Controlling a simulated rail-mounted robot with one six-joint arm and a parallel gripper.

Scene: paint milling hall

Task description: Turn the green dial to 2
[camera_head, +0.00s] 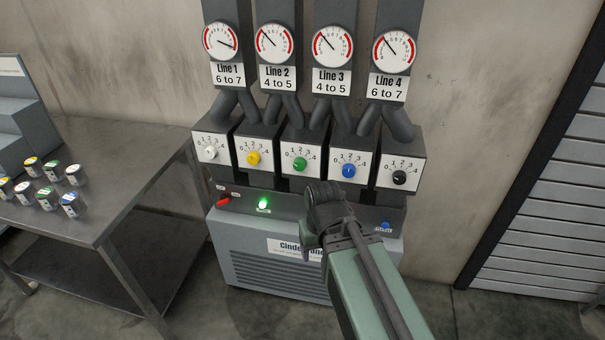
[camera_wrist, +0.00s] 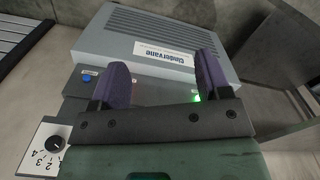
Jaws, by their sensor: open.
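The green dial (camera_head: 300,163) is the middle one in a row of dials on the machine, on a white plate marked 0 to 4. Its pointer is too small to read. My gripper (camera_wrist: 162,66) is open, with two purple fingers apart and nothing between them. In the head view my wrist hangs in front of the machine's lower panel, below and slightly right of the green dial, and mostly hides the fingers. The green dial is not in the wrist view.
A yellow dial (camera_head: 253,158) and a blue dial (camera_head: 348,170) flank the green one closely. A white dial (camera_head: 210,152) and a black dial (camera_head: 399,177) are at the ends. A red switch (camera_head: 223,200) and green lamp (camera_head: 263,204) sit below. A metal table (camera_head: 120,205) stands left.

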